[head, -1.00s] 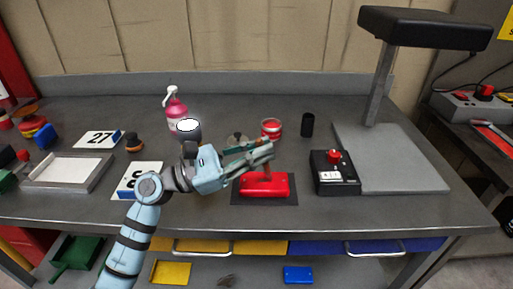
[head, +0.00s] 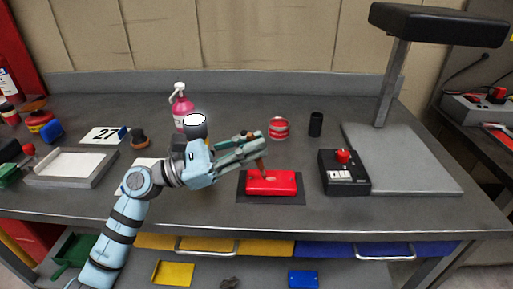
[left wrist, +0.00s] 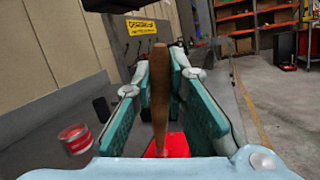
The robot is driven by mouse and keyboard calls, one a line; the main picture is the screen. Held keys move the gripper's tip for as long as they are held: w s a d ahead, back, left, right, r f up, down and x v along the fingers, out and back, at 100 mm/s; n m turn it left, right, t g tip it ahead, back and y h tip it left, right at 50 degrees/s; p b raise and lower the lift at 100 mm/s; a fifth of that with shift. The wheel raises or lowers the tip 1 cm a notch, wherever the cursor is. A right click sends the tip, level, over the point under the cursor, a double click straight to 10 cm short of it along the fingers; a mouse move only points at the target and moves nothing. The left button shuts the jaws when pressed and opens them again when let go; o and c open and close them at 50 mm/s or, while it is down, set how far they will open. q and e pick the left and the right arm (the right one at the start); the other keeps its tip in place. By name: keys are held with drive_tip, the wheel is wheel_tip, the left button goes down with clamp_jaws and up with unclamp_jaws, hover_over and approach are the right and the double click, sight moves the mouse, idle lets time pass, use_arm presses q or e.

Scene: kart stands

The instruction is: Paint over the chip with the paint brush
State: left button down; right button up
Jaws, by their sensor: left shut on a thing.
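The red panel (head: 285,186) lies on a dark mat (head: 290,199) at the bench's front middle. A small paler spot, seemingly the chip (head: 271,181), shows on its top. My left gripper (head: 258,147) is above the panel's left part, shut on the paint brush (head: 261,165). The brush's brown handle (left wrist: 160,100) stands between the fingers in the left wrist view. Its lower end points down at the panel near the spot; I cannot tell whether it touches. The red panel (left wrist: 175,146) also shows below the fingers there. My right gripper is out of view.
A red paint can (head: 278,128) and a black cup (head: 316,125) stand behind the panel. A black box with a red knob (head: 344,172) is close on the right. A pink bottle (head: 182,108) stands behind my arm. A grey tray (head: 70,181) is at left.

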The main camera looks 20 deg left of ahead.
use_arm(q)
drive_tip(key=shift+d, duration=0.1)
drive_tip(key=shift+w+d+p, duration=0.1)
drive_tip(key=shift+d+p, duration=0.25)
drive_tip(key=shift+d, duration=0.05)
drive_tip(key=shift+w+d, duration=0.1)
drive_tip(key=shift+d, duration=0.15)
drive_tip(key=shift+w+d+p, duration=0.15)
drive_tip(key=shift+d+p, duration=0.15)
drive_tip(key=shift+d, duration=0.4)
drive_tip(key=shift+a, duration=0.1)
